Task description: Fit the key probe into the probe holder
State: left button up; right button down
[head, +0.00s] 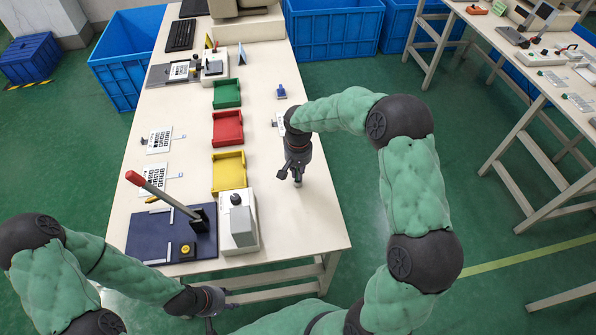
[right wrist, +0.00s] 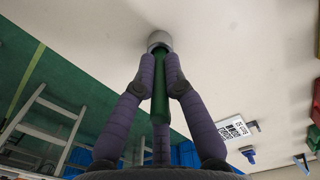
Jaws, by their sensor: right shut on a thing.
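My right gripper (head: 296,177) points down over the bare right part of the table. In the right wrist view its fingers (right wrist: 160,72) are shut on a green rod, which I take for the key probe (right wrist: 160,100). A grey round piece (right wrist: 159,39) is at the rod's far end, close to the table top; I cannot tell whether it is the probe's tip or a separate cup. No probe holder is plainly recognisable. A white block with a dark knob (head: 240,232) stands left of the right gripper. My left gripper (head: 209,312) is low at the table's front edge; its jaws are unclear.
A dark blue press plate (head: 145,236) with a red-handled lever (head: 160,192) is at the front left. Yellow (head: 229,183), red (head: 228,139) and green (head: 227,101) trays line the middle. Printed films (head: 159,140) lie left. A small blue piece (head: 281,91) is behind the gripper.

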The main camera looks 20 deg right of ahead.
jog(key=shift+f, duration=0.2)
jog(key=c, duration=1.2)
grip_release()
notch_tip(320, 180, up, 12)
jog(key=shift+f, duration=0.1)
